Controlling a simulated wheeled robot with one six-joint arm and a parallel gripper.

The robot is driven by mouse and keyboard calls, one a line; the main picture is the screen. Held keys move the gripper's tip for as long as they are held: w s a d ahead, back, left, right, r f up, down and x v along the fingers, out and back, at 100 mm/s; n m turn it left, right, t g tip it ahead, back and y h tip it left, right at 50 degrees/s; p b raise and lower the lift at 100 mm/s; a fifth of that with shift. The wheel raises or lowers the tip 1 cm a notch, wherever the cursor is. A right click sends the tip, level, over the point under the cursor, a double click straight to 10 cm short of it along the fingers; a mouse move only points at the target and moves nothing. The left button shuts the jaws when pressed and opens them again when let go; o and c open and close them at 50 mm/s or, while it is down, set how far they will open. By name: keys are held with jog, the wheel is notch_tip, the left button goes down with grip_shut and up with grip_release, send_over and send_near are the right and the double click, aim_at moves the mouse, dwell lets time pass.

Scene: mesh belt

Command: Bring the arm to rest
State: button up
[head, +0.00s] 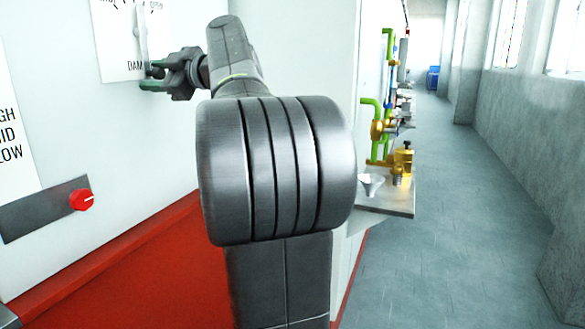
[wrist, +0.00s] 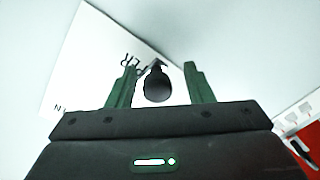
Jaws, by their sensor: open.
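My gripper (head: 153,77) is at the upper left of the head view, at the lower edge of a white damper placard on the wall. In the wrist view its two green fingers (wrist: 160,68) stand apart. A dark rounded knob (wrist: 157,87) shows between them, with a visible gap on either side. In the head view a pale lever (head: 141,34) runs down the placard (head: 112,45) towards the fingers; its lower end is hidden by them. My arm reaches up and left across the middle of the head view.
A red knob (head: 81,200) on a grey plate (head: 40,212) is on the wall at lower left, above a red band. To the right, a bench (head: 392,200) holds brass and green pipe fittings (head: 377,128). The grey corridor floor (head: 470,220) is clear.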

jog(key=shift+s+d+r+m+p, duration=0.15)
jog(key=shift+s+r+m+p, duration=0.3)
jog(key=shift+p, duration=0.35)
jog(key=shift+s+a+m+p, duration=0.25)
jog(key=shift+m+p, duration=0.2)
jog(key=shift+p, duration=0.5)
jog(key=shift+s+f, duration=0.1)
jog(key=shift+s, duration=0.05)
jog(key=shift+d+f+p, duration=0.1)
jog(key=shift+p, duration=0.2)
